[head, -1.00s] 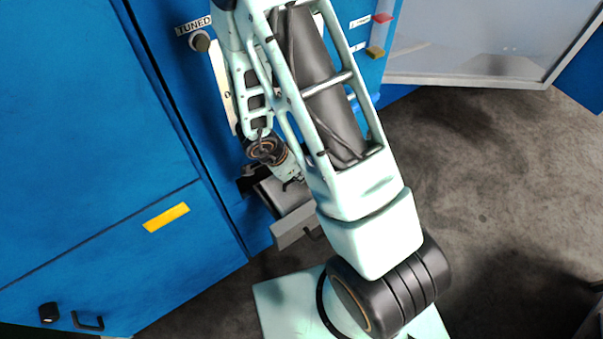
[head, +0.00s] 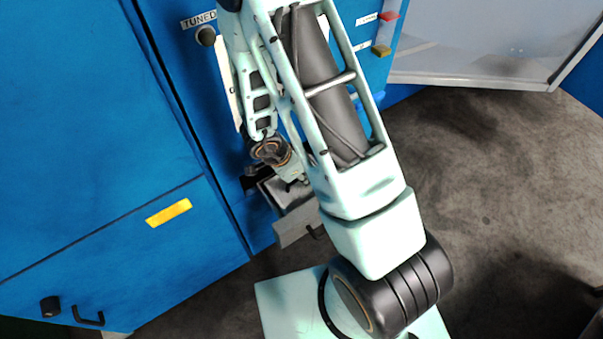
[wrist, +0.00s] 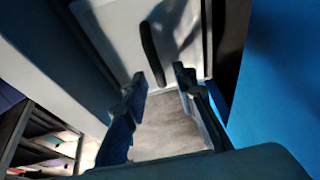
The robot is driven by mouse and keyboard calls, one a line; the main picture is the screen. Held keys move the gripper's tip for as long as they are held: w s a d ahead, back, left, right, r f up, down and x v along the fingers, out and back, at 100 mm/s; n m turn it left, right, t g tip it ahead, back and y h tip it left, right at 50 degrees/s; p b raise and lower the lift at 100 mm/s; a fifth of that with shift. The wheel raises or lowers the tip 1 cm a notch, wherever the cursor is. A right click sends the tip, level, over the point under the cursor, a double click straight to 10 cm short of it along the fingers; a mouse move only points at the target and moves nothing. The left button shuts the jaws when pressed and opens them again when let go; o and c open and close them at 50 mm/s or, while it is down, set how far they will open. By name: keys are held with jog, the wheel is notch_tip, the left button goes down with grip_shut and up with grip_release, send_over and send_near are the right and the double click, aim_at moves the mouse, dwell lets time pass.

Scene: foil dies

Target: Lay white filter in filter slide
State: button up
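A grey pulled-out drawer (head: 296,226), which may be the filter slide, juts from the blue cabinet in the head view, with a dark handle on its front. My gripper (head: 291,180) is just above it there, largely hidden by my arm. In the wrist view my gripper (wrist: 160,82) has its two fingers apart with no object visible between them. A pale panel with a black bar handle (wrist: 152,53) lies just beyond the fingertips. I cannot make out a white filter in either view.
The blue cabinet (head: 90,110) fills the left, with a yellow label (head: 168,212) and a knob (head: 206,36) under a "TUNED" sign. A rack with coloured pieces (wrist: 48,150) stands at the wrist view's lower left. Open grey floor (head: 490,190) lies to the right.

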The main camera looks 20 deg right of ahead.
aim_at(289, 193)
jog(key=p+v, duration=0.6)
jog(key=v, duration=0.7)
jog(key=shift+w+d, duration=0.1)
